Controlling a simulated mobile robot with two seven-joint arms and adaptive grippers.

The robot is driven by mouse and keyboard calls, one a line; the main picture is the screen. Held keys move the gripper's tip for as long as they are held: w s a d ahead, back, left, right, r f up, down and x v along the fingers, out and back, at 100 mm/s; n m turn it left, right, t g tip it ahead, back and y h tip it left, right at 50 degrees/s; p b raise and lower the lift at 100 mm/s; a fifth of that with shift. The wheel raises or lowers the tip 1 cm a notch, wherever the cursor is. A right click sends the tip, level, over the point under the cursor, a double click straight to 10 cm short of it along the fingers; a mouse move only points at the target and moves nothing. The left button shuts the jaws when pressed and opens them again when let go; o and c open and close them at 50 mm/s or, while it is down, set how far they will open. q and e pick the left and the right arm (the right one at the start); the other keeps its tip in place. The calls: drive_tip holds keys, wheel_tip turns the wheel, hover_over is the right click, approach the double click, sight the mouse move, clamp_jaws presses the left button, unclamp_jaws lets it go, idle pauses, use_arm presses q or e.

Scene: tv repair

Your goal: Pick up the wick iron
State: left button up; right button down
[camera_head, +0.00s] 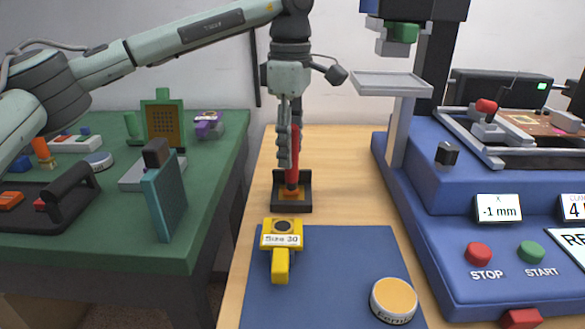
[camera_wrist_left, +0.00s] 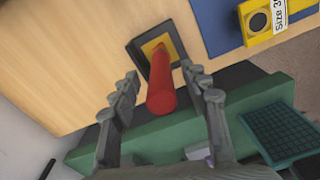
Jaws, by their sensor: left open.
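The wick iron has a red handle (camera_head: 292,165) and stands upright in a dark square holder (camera_head: 291,203) with an orange-yellow middle on the wooden table. My left gripper (camera_head: 289,160) points down at the handle in the head view and covers part of it. In the left wrist view the red handle (camera_wrist_left: 161,85) lies between the two spread fingers of the gripper (camera_wrist_left: 160,88), with gaps showing on both sides. The gripper is open. The holder also shows in the left wrist view (camera_wrist_left: 140,45). My right gripper is not in view.
A yellow "Size 30" tool (camera_head: 281,255) and a round yellow-topped tin (camera_head: 393,300) are on the blue mat (camera_head: 330,270) in front. A blue machine (camera_head: 425,215) stands on the right. A green table (camera_head: 110,240) with several items is on the left.

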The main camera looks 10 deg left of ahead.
sight(292, 180)
use_arm(q)
wheel_tip(292, 180, down, 4)
drive_tip(key=shift+s+d+r, duration=0.1)
drive_tip(key=shift+d+r, duration=0.05)
drive_tip(key=shift+r, duration=0.05)
clamp_jaws()
